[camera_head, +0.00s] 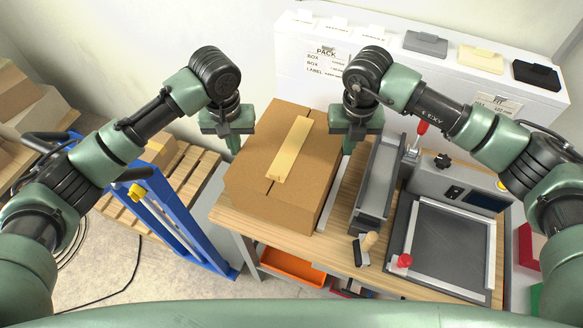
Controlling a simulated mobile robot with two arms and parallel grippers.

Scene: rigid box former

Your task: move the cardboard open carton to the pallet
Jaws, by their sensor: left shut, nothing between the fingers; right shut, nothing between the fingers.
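A brown cardboard carton (262,175) stands on the left part of the wooden workbench (262,228). Its top flaps look closed, with a strip of tan tape (291,150) along the seam. My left gripper (234,150) is shut and empty at the carton's left side, near its upper edge. My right gripper (348,146) is shut and empty at the carton's right side. I cannot tell whether either one touches the cardboard. A wooden pallet (122,209) lies on the floor left of the bench, partly hidden by a blue frame and my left arm.
A blue hand-truck frame (172,222) stands between pallet and bench. Right of the carton are a grey metal channel (377,185), a stamp (367,246) and a machine with a framed plate (443,245). A white labelled shelf (430,84) runs behind. An orange bin (290,265) sits below.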

